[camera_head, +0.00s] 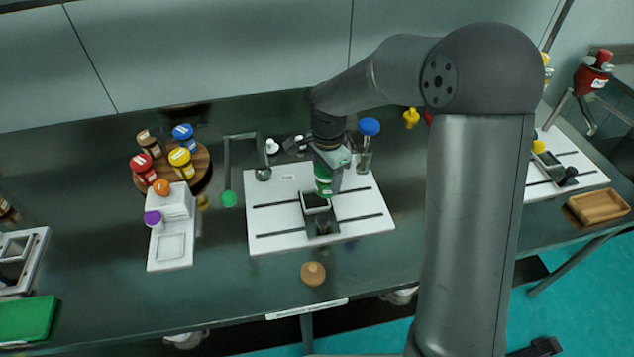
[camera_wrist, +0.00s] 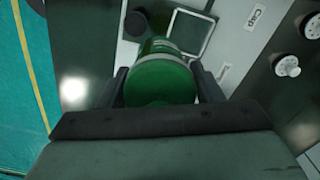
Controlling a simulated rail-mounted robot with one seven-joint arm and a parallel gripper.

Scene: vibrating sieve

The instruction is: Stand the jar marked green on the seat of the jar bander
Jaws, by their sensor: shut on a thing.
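The jar marked green (camera_head: 323,182) is held between the fingers of my gripper (camera_head: 330,172). In the wrist view its green lid (camera_wrist: 160,82) fills the space between the two fingers (camera_wrist: 162,88). The jar is above a white board (camera_head: 265,220) with dark slots and a square dark-framed holder (camera_head: 316,202). In the wrist view the square frame (camera_wrist: 190,35) shows just beyond the jar. I cannot tell whether the jar touches the frame. No readable label shows which station is the jar bander.
A round wooden stand (camera_head: 202,165) at left holds jars with brown, blue, red and yellow lids. A white unit (camera_head: 172,230) with orange and purple knobs stands before it. A blue-topped post (camera_head: 368,127) is close right of my gripper. A wooden knob (camera_head: 313,273) lies in front.

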